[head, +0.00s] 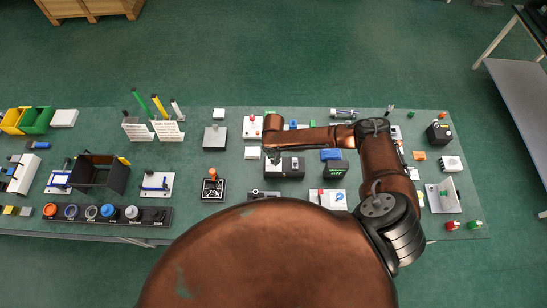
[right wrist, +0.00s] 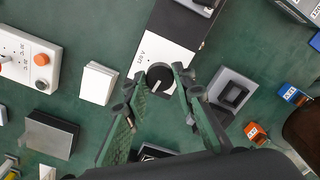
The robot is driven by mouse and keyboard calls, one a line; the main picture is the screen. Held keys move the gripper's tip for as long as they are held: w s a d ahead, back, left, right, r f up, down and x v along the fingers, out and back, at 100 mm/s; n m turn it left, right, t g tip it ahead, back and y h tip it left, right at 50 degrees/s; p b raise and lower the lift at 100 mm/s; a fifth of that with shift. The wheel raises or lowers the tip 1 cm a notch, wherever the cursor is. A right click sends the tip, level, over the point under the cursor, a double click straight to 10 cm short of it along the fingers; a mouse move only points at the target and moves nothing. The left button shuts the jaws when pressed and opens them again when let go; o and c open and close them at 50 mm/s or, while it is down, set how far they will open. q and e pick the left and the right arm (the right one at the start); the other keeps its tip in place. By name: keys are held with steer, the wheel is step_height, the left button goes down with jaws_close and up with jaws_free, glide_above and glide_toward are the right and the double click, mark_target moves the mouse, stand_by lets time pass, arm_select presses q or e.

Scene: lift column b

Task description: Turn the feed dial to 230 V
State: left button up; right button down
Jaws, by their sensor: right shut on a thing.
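The feed dial (right wrist: 161,75) is a round black knob with a white pointer mark, on the white face of a black and white unit (right wrist: 170,38). The pointer mark lies towards the bottom of the right wrist view. The unit also shows in the head view (head: 290,168), mid-table. My right gripper (right wrist: 156,80) is shut on the dial, one green-padded finger on each side. In the head view, the right gripper (head: 272,153) is small and partly hidden by its arm. My left gripper is out of view.
A white panel with red and orange buttons (right wrist: 25,60) and a white block (right wrist: 98,83) lie left of the unit. A grey square-topped device (right wrist: 232,92) and blue and orange pieces (right wrist: 256,132) lie right. The table is crowded; green floor surrounds it.

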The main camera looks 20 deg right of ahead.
mark_target(273, 159)
steer(key=shift+a+n, duration=0.2)
steer(key=shift+n, duration=0.4)
steer(key=c, duration=1.6)
jaws_free()
steer(key=shift+d, duration=0.1)
step_height(273, 159, up, 12)
